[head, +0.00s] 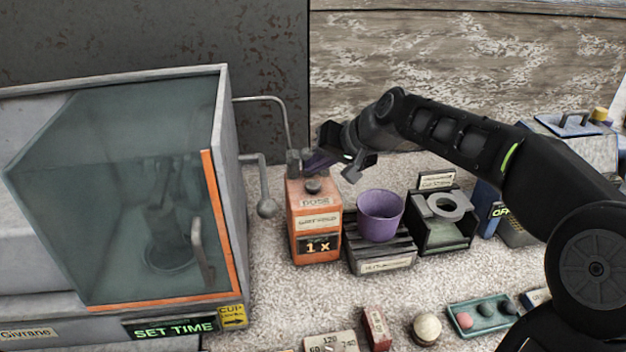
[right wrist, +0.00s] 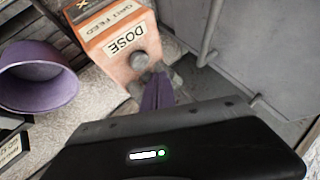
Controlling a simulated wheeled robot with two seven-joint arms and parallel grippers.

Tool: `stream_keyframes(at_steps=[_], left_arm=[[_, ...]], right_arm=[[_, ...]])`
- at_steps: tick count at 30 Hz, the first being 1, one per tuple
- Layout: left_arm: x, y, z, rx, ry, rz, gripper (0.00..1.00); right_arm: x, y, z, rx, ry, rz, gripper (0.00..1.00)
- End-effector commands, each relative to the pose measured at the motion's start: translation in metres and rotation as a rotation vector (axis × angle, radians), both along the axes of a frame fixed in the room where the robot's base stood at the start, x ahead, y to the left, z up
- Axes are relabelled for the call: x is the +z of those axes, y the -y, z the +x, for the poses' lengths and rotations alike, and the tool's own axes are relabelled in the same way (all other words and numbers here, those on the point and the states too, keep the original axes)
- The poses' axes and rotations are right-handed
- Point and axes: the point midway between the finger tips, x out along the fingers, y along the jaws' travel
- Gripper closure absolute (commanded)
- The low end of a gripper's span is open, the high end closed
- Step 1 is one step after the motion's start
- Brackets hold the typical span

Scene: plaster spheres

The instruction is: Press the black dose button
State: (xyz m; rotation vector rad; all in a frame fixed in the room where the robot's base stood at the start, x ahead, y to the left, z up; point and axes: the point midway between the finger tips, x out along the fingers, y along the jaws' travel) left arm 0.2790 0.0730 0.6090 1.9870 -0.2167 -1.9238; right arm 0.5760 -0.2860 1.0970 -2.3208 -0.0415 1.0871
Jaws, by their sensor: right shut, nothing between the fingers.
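An orange box (head: 315,220) labelled DOSE, with a display reading "1 x", stands beside the large machine. The dark dose button (head: 313,186) is a round knob on its top; in the right wrist view the button (right wrist: 139,61) looks grey. My right gripper (head: 318,163) is shut and empty, its purple fingers just behind and above the button. In the right wrist view the fingertips (right wrist: 158,80) point at the box top close beside the button. I cannot tell whether they touch anything. My left gripper is not in view.
A grey machine with a glass door (head: 120,190) fills the left, with a lever (head: 266,206) beside the box. A purple cup (head: 380,215) sits on a dark slatted stand (head: 385,262). Right of it is a black holder with a grey ring (head: 446,205). A ball tray (head: 482,314) lies in front.

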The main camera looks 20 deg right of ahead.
Motion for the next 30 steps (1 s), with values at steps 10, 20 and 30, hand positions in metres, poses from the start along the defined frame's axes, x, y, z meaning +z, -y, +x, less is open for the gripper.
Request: stream_keyframes(at_steps=[10, 20, 30], left_arm=[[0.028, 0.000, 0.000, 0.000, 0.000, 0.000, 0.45], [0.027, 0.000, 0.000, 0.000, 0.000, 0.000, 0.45], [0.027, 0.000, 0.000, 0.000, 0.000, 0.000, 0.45]], right_arm=[[0.035, 0.000, 0.000, 0.001, 0.001, -0.001, 1.00], [0.036, 0.000, 0.000, 0.001, 0.000, -0.001, 1.00], [0.036, 0.000, 0.000, 0.001, 0.000, -0.001, 1.00]])
